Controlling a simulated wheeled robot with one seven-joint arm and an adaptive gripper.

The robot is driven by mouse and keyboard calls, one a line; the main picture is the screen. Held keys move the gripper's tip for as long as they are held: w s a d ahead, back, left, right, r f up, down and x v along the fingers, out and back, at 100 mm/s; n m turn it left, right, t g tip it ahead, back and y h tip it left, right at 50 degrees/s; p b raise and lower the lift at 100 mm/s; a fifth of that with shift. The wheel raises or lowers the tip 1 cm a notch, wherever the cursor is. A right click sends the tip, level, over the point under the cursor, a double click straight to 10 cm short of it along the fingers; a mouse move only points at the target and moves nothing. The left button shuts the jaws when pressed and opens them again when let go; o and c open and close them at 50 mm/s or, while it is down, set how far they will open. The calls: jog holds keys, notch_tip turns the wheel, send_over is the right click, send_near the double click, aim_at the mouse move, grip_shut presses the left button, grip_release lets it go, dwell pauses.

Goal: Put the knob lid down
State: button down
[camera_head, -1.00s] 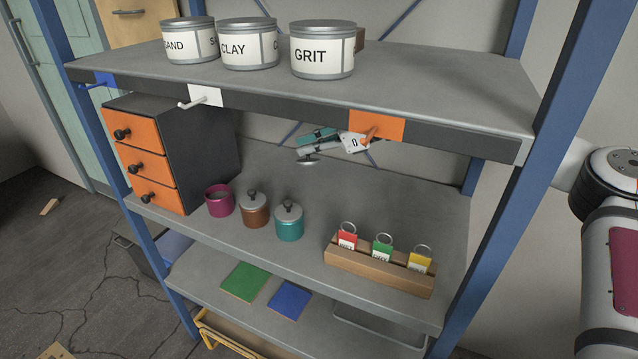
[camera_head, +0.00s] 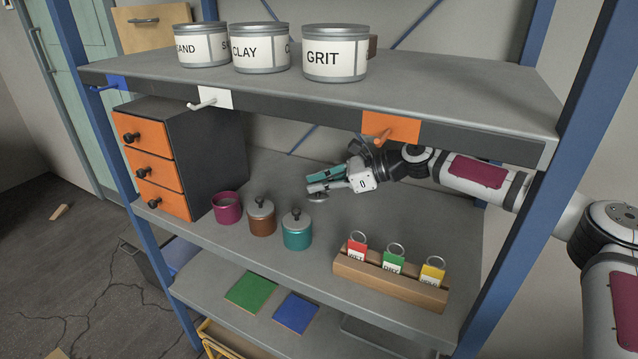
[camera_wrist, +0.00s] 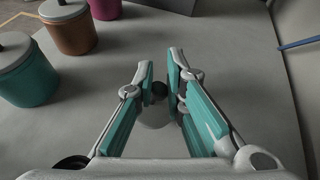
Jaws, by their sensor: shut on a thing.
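My gripper (camera_head: 316,183) is on the middle shelf level, reaching in from the right. It is shut on the dark knob of a grey round lid (camera_head: 318,197), which hangs below the fingertips. In the wrist view the lid (camera_wrist: 156,114) shows between the teal-padded fingers (camera_wrist: 160,82), partly hidden by them. I cannot tell whether the lid touches the shelf. A magenta pot (camera_head: 227,210) stands open, without a lid, to the left. A brown pot (camera_head: 262,222) and a teal pot (camera_head: 297,235) beside it each wear a grey lid with a dark knob.
The middle shelf (camera_head: 335,225) is bare around the held lid. A wooden rack (camera_head: 390,281) with several tags stands at the front right. A drawer unit (camera_head: 190,150) stands at the left. The upper shelf (camera_head: 420,85), carrying labelled tins (camera_head: 335,60), overhangs the arm.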

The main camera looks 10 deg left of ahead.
jog(key=c, duration=1.6)
grip_release()
jog(key=shift+c, duration=0.2)
jog(key=shift+d+r, duration=0.15)
jog(key=shift+r, duration=0.05)
jog(key=p+v, duration=0.2)
jog(key=v, duration=0.8)
jog(key=shift+r, duration=0.1)
jog(key=shift+v, duration=0.8)
jog(key=shift+d, duration=0.1)
